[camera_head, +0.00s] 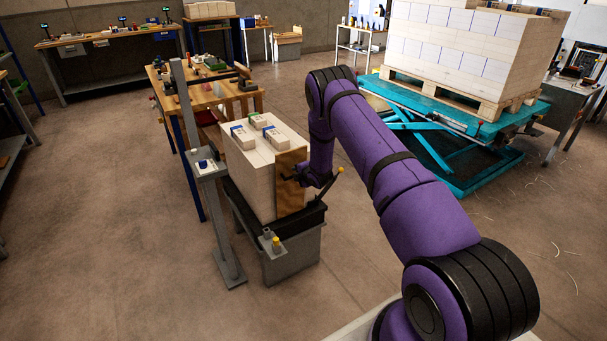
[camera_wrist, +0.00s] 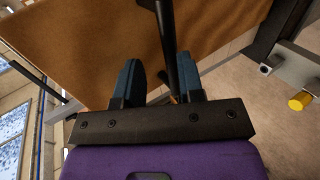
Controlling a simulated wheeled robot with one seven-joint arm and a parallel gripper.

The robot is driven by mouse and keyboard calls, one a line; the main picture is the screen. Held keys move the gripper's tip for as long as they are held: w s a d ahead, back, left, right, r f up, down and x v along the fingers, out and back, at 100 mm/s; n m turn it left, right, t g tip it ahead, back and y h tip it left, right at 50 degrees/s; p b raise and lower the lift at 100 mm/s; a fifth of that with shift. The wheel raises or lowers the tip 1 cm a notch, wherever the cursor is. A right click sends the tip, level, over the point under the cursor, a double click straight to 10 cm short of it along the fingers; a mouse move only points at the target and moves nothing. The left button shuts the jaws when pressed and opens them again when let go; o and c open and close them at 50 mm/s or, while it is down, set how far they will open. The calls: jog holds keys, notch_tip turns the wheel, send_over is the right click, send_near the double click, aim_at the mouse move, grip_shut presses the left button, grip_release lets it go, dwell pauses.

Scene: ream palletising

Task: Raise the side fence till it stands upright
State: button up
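The side fence looks like a brown wooden panel (camera_head: 291,182) at the right end of a stack of pale reams (camera_head: 252,178). In the head view it appears about upright against the stack. In the wrist view the brown panel (camera_wrist: 95,45) fills the upper part. A dark lever (camera_head: 328,187) with a yellow tip slants up beside the panel. My gripper (camera_head: 308,180) is close to the panel, partly hidden by my arm. In the wrist view the dark lever (camera_wrist: 172,45) runs between my gripper's fingers (camera_wrist: 158,75), with a gap on the left side, so they look open around it.
The stack rests on a dark-topped grey stand (camera_head: 290,258) with a yellow button (camera_head: 276,243). A grey post (camera_head: 222,225) stands at left, before a wooden workbench (camera_head: 205,95). A loaded pallet sits on a teal lift table (camera_head: 432,100) at right. Floor at front left is clear.

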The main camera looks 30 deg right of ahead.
jog(key=v, duration=0.6)
jog(key=shift+w+r, duration=0.1)
jog(key=shift+r, duration=0.1)
jog(key=shift+c, duration=0.2)
